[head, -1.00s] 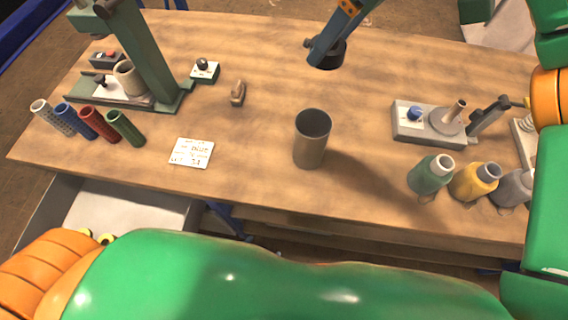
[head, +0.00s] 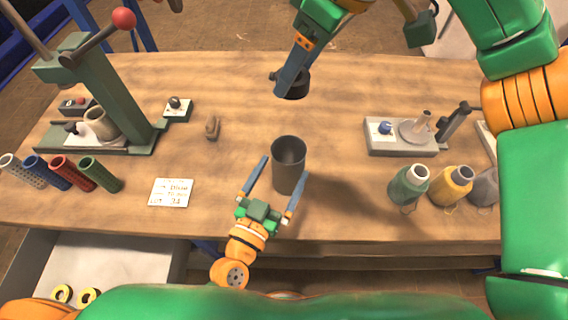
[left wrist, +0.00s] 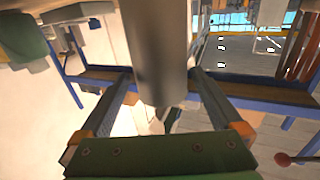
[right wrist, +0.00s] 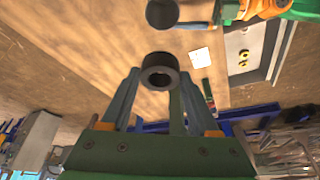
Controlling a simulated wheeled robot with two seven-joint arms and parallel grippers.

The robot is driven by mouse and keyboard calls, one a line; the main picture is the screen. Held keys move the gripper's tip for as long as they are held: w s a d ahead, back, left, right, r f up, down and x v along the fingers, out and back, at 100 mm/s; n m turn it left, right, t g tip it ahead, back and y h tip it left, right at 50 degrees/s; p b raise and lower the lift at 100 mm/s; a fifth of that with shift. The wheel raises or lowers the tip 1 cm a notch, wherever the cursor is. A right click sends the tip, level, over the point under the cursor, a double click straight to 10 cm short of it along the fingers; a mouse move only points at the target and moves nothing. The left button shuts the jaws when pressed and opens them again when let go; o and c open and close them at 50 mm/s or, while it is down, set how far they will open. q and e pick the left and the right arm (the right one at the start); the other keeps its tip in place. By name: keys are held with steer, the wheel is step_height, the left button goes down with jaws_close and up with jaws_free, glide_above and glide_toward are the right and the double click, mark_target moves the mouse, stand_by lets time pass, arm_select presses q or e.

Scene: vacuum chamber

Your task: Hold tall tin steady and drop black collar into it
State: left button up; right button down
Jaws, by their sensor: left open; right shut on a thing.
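The tall tin (head: 289,170), a grey open-topped cylinder, stands upright on the workbench in the head view. It fills the upper middle of the left wrist view (left wrist: 158,50) and shows at the top of the right wrist view (right wrist: 161,14). My left gripper (head: 277,178) is open, with one finger on each side of the tin; I cannot tell whether they touch it. My right gripper (head: 283,86) is shut on the black collar (head: 295,85), behind the tin and above the bench. The collar shows as a dark ring in the right wrist view (right wrist: 159,72).
A green press (head: 105,90) stands at the left, with several coloured tubes (head: 75,172) in front. A white card (head: 171,192) lies left of the tin. An open drawer (head: 110,262) is below the bench.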

mark_target(295, 147)
arm_select(q)
steer(key=x, duration=0.4)
arm_select(e)
steer(key=shift+w, duration=0.1)
arm_select(q)
steer(key=c, duration=1.1)
steer(key=shift+s, duration=0.1)
steer(key=shift+c, duration=0.2)
steer(key=shift+f, duration=0.1)
arm_select(e)
step_height(295, 147, down, 13)
stand_by(0.3)
steer(key=shift+c, duration=0.3)
jaws_free()
